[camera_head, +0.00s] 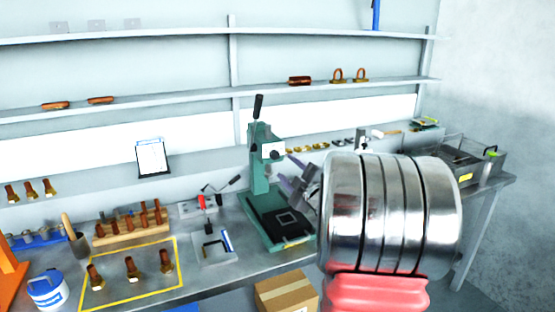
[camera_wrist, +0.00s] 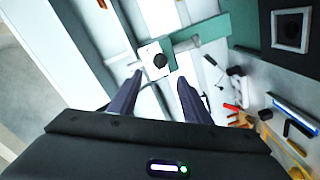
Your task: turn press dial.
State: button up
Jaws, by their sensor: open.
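The green press (camera_head: 258,180) stands on the bench, with a black-handled lever at its top and a dark base plate. The black round dial (camera_head: 275,154) sits on a white plate on the press head. In the wrist view the dial (camera_wrist: 160,60) shows beyond and between my fingertips. My gripper (camera_head: 288,172) is just right of the press head in the head view. In the wrist view my gripper (camera_wrist: 156,86) is open, with nothing between its fingers; they look apart from the dial. My arm hides part of the bench to the right.
A cardboard box (camera_head: 286,293) is low in front of the bench. A wooden rack (camera_head: 130,222) and a yellow-outlined area (camera_head: 130,289) with brass-coloured parts lie left. A grey bin (camera_head: 488,168) stands at the right end. Shelves (camera_head: 180,107) run behind.

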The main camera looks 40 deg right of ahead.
aim_at(275, 156)
jog(key=x, duration=0.9)
jog(key=shift+w+f, duration=0.1)
jog(key=shift+w, duration=0.05)
jog(key=c, duration=1)
jog(key=shift+d, duration=0.25)
jog(key=shift+a, duration=0.2)
